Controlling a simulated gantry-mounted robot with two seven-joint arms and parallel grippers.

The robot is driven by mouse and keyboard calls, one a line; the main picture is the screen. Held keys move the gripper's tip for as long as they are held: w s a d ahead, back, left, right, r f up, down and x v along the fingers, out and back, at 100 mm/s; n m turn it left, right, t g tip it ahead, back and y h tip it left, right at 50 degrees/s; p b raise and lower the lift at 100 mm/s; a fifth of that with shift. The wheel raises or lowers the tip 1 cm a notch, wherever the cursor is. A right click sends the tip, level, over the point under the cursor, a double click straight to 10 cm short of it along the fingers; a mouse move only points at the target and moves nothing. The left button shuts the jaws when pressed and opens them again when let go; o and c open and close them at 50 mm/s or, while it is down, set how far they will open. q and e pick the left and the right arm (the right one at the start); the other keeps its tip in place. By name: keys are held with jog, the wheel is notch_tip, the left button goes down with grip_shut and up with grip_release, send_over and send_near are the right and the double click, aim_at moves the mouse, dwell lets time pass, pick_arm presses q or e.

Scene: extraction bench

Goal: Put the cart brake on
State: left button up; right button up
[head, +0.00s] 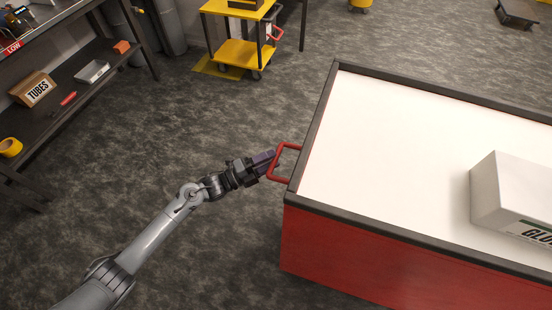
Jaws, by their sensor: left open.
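A yellow cart (238,54) with two shelves and dark casters stands at the top of the head view, with a red lever or handle (277,33) at its right side. I cannot make out a separate brake part on it. Nearer, a red bench (340,262) with a white top carries a red loop handle (281,178) on its left edge. My left gripper (273,162) is open, its fingers at this loop handle's left side. Whether they touch it or lie around it, I cannot tell. My right gripper is not in view.
A white box (498,190) sits on the bench top at right. A dark shelf unit (75,97) at left holds a box marked TUBES (33,89) and yellow tape (10,147). Grey floor (180,120) lies open between the shelves, yellow cart and bench.

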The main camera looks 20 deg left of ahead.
pick_arm(q)
jog(key=shift+x, duration=1.2)
grip_shut()
jog(key=shift+b, duration=0.3)
